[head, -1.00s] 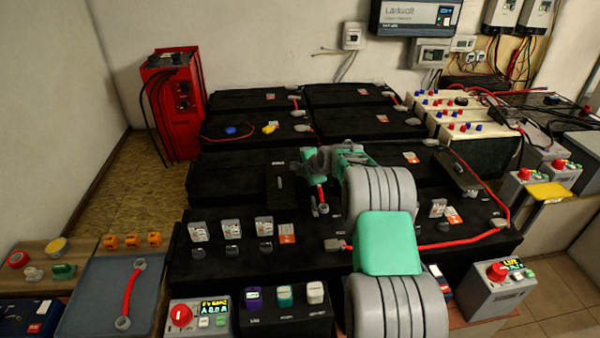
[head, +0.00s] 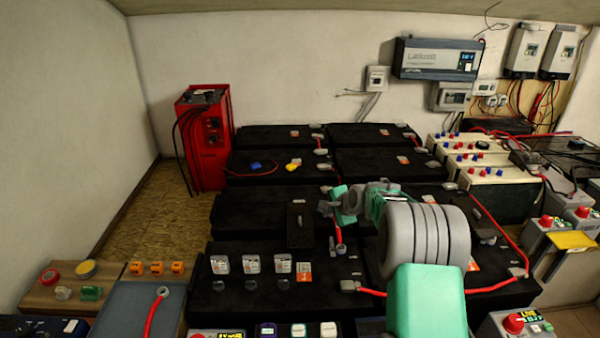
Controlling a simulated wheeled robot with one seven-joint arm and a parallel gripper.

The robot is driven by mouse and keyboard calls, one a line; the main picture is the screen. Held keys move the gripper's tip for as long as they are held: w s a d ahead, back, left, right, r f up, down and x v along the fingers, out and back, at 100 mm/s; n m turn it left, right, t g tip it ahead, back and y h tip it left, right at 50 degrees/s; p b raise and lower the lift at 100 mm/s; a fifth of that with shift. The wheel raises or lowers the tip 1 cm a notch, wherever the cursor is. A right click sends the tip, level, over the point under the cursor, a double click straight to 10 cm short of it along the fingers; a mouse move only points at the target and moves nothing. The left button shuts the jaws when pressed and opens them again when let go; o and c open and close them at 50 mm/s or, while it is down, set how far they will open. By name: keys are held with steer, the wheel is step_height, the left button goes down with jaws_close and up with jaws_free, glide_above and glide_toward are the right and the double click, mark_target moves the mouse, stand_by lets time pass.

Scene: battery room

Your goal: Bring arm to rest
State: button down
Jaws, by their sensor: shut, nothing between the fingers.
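My arm reaches up from the bottom right of the head view, with grey ribbed joints and green covers. My gripper (head: 328,207) is at its far end, above the black battery blocks (head: 240,214). It points left and is shut and empty. A short red cable (head: 338,236) with grey lugs lies just below it. A dark upright box (head: 300,224) stands just left of the gripper. I cannot tell whether the gripper touches either. My arm hides part of the batteries behind it.
A red charger (head: 204,140) stands at the back left. A grey tray (head: 125,308) with a red cable (head: 152,315) is at front left. White battery units (head: 480,172) stand at the right. A long red cable (head: 440,292) runs behind my arm. The air left of the gripper is clear.

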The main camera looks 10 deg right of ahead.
steer(key=s+a+r+n+g+p, duration=0.1)
steer(key=s+a+r+n, duration=0.4)
steer(key=s, duration=0.3)
steer(key=s+a+r+n+g+p, duration=0.2)
steer(key=s+a+r+n, duration=0.15)
steer(key=s+r, duration=0.4)
steer(key=s+a+n+g+h+p, duration=0.1)
steer(key=s+a+n+g, duration=0.2)
steer(key=s, duration=2)
steer(key=f+n, duration=0.1)
steer(key=n, duration=0.3)
steer(key=shift+s+a+h, duration=0.15)
steer(key=shift+h, duration=0.25)
steer(key=shift+r, duration=0.1)
